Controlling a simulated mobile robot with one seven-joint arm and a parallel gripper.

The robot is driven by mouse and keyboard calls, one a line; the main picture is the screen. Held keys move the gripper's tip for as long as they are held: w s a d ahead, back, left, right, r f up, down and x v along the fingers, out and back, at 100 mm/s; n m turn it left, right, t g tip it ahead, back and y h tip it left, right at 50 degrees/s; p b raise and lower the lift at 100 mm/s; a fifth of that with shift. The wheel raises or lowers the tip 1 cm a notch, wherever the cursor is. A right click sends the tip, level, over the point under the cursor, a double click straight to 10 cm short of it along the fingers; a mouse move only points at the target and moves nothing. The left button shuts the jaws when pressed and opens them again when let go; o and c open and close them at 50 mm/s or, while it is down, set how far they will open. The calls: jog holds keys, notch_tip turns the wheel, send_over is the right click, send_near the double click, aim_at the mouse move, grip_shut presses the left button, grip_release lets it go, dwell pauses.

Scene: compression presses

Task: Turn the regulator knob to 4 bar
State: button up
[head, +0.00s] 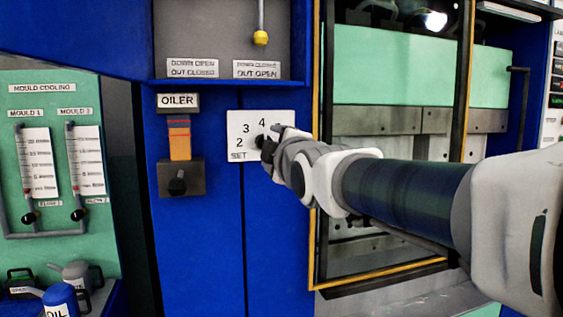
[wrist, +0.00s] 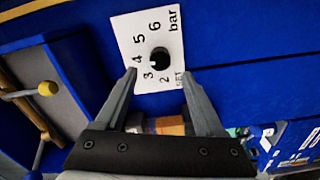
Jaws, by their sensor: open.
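The regulator's white dial plate (head: 236,117) is on the blue cabinet front, with 2, 3 and 4 readable in the head view. The wrist view shows the plate (wrist: 168,25) turned sideways, with 2 to 6, "bar" and "SET". The black round knob (wrist: 160,55) sits at its middle. A small pale mark on the knob seems to face the 3 and 4 side; its exact reading is unclear. My gripper (head: 270,140) is in front of the plate and hides its right part. In the wrist view my open gripper (wrist: 160,72) has its fingertips apart, with the knob showing between and slightly beyond them.
The oiler (head: 180,138) with its dark base (head: 181,178) is just left of the plate. A yellow-framed press window (head: 316,200) stands to the right. Above is a shelf edge (head: 225,82) and a yellow ball-ended lever (head: 261,38). Oil cans (head: 62,298) stand at lower left.

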jog(key=b+v, duration=0.1)
jog(key=v, duration=1)
jog(key=shift+s, duration=0.15)
jog(key=shift+d, duration=0.1)
jog(key=s+d+f+m+g+h, duration=0.1)
jog(key=s+d+f+m+g, duration=0.3)
jog(key=f, duration=0.5)
jog(key=s+d+f+m+g+h+p, duration=0.1)
jog(key=s+d+f+m+g+h, duration=0.1)
jog(key=s+d+f+m+g, duration=0.2)
jog(key=s+d+f+m+g+h, duration=0.2)
jog(key=s+f+m, duration=0.6)
jog(key=f, duration=0.7)
jog(key=shift+s+d+m+g+p, duration=0.3)
jog(key=shift+d+m+g, duration=0.65)
jog(key=shift+m, duration=0.15)
